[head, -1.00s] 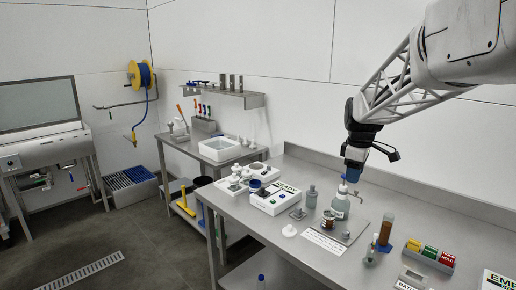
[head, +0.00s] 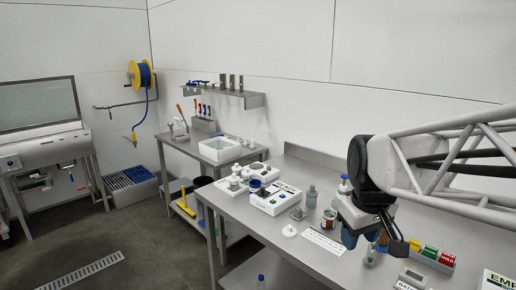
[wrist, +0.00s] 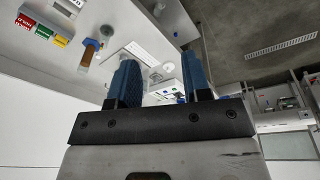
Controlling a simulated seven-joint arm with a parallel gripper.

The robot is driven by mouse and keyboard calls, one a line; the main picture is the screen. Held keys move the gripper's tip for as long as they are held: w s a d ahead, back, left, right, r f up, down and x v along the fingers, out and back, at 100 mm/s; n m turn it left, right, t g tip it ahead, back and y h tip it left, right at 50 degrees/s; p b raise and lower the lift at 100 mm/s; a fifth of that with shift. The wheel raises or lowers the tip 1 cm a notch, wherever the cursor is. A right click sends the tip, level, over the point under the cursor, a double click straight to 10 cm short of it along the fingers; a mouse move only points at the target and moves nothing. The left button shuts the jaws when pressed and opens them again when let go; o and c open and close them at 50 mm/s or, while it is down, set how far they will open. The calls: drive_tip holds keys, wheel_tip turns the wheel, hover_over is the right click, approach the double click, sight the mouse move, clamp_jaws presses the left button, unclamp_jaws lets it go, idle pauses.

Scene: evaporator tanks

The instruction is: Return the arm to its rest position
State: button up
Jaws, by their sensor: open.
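The arm reaches in from the right edge in the head view. Whether the fingertips touch anything on the bench cannot be told.
Coloured blocks (head: 430,252) and a scale (head: 412,279) lie to the right. The air above the bench's left part is clear.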

drive_tip(key=s+a+f+m, duration=0.2)
drive_tip(key=s+f, duration=0.3)
drive_tip(key=s, duration=0.7)
drive_tip(key=shift+m, duration=0.9)
idle(1.5)
